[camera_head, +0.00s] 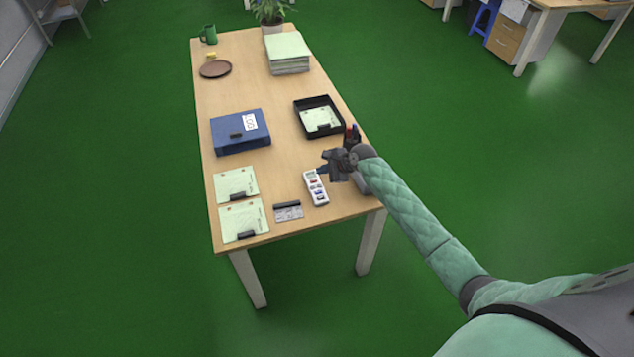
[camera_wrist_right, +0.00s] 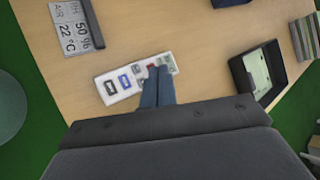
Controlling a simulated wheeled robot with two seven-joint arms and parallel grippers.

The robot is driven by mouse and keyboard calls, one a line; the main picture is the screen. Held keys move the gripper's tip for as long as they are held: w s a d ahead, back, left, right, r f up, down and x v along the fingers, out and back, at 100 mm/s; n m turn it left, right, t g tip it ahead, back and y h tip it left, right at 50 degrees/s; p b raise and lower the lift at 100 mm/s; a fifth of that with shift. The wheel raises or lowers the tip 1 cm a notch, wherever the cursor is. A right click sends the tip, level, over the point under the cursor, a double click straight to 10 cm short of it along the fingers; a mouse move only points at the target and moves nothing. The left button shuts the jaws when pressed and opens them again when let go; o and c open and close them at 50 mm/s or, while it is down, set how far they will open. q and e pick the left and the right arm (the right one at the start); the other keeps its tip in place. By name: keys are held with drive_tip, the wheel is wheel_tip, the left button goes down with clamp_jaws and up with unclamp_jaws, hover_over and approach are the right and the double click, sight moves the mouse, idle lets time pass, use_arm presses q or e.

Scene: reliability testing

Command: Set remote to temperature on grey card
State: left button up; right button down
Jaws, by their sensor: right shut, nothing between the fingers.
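The white remote (camera_head: 316,188) with several coloured buttons lies on the table near its front right edge. It also shows in the right wrist view (camera_wrist_right: 120,86). The grey card (camera_head: 289,214) lies left of the remote, with a black bar along its far edge. In the right wrist view the card (camera_wrist_right: 72,30) reads 22 °C and 50 %. My right gripper (camera_head: 326,168) is shut and empty. Its fingertips (camera_wrist_right: 159,70) appear over the remote's button end and hide part of it; I cannot tell whether they touch. My left gripper is not in view.
Two pale green clipped sheets (camera_head: 236,183) lie left of the card. Behind are a blue binder (camera_head: 240,138), a black tray (camera_head: 298,105) with a paper, a paper stack (camera_head: 287,62), a brown plate (camera_head: 215,69), a green mug (camera_head: 208,34) and a plant.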

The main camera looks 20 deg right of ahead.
idle(0.8)
